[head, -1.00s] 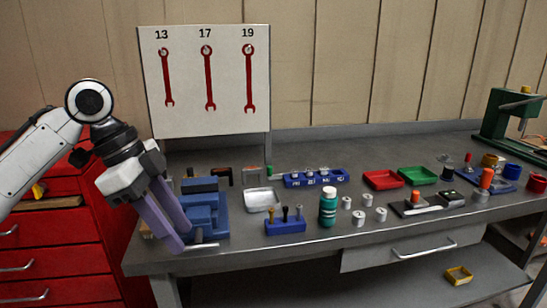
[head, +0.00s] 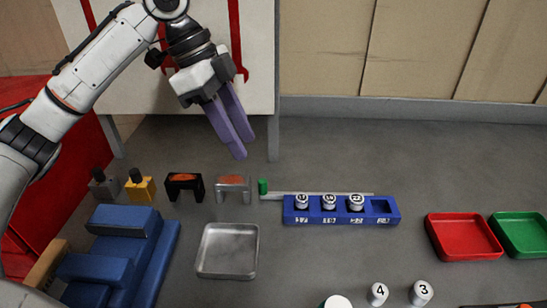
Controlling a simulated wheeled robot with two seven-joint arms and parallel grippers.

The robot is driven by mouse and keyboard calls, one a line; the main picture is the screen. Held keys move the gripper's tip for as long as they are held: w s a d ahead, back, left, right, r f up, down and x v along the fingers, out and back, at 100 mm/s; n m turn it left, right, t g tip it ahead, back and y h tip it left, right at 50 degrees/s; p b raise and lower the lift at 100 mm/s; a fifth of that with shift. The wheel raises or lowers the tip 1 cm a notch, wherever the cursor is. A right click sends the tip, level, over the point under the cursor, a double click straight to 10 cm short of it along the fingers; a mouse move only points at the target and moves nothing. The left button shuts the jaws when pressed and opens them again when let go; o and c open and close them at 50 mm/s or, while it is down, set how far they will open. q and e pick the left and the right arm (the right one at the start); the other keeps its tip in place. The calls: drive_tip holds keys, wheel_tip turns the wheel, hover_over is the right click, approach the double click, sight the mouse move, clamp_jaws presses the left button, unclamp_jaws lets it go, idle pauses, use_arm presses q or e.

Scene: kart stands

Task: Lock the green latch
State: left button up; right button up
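A small green upright piece (head: 263,186), which looks like the latch's knob, stands at the left end of a thin metal rod (head: 340,194). The rod runs along the back of the blue socket rack (head: 293,218). I cannot tell from here whether the latch is locked. My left gripper (head: 245,147) has two long purple fingers pointing down and right. It appears above and behind the green piece, apart from it. Its fingers overlap in this view, and nothing shows held between them. My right gripper is not in view.
A blue vise (head: 125,220) stands left, with small blocks (head: 140,187) and two bracket-shaped pieces (head: 184,185) behind it. A metal tray (head: 203,262) lies in front. Red (head: 436,240) and green trays (head: 508,232) lie right. The bench behind the rack is clear.

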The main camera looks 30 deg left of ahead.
sight(261, 180)
use_arm(q)
drive_tip(key=x, duration=0.5)
drive_tip(key=b+x, duration=0.1)
drive_tip(key=x, duration=0.2)
drive_tip(key=shift+s+d+f, duration=0.1)
drive_tip(key=shift+s+f, duration=0.1)
drive_tip(key=shift+s, duration=0.1)
drive_tip(key=shift+w+d+f, duration=0.1)
drive_tip(key=shift+d+f, duration=0.1)
drive_tip(key=shift+f, duration=0.3)
clamp_jaws()
